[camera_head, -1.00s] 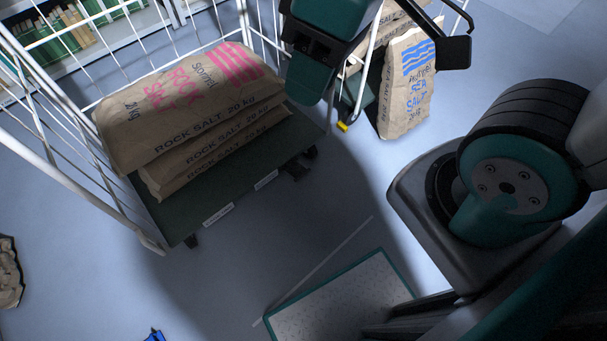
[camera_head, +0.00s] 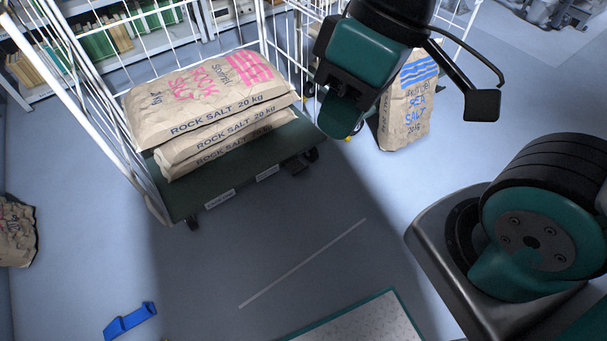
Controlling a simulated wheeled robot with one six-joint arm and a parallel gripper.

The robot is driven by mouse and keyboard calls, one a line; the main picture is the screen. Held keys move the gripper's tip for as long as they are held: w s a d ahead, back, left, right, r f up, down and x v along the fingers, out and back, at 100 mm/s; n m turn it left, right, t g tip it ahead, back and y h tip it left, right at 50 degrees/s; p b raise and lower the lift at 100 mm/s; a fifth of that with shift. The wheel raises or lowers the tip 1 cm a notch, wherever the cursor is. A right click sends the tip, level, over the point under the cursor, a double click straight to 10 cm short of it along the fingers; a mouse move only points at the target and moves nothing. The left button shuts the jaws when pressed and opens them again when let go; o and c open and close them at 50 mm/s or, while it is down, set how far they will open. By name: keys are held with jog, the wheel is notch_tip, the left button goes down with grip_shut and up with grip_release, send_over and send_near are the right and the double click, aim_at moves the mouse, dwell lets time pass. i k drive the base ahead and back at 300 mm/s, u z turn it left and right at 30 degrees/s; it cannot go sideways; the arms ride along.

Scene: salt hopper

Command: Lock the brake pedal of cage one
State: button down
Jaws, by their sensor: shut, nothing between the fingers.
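A white wire roll cage with a dark green deck (camera_head: 240,170) stands at the left and holds several stacked rock salt sacks (camera_head: 205,95). Labels on its front edge are too small to read. A small dark part (camera_head: 297,168) juts out by the caster at its front right corner; it may be the brake pedal, and I cannot tell whether it is up or down. My gripper (camera_head: 342,120) points down just right of that corner, above the floor, shut and empty. It hides part of the second cage behind. A small yellow spot (camera_head: 348,138) shows beside it.
A blue object (camera_head: 130,321) and another sack (camera_head: 16,232) lie at the left. A green-edged mat (camera_head: 355,322) is at the bottom. The floor in front of the cage is clear.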

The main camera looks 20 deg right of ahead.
aim_at(293, 164)
jog(key=z, duration=0.4)
jog(key=i, duration=1.05)
jog(key=u, duration=0.2)
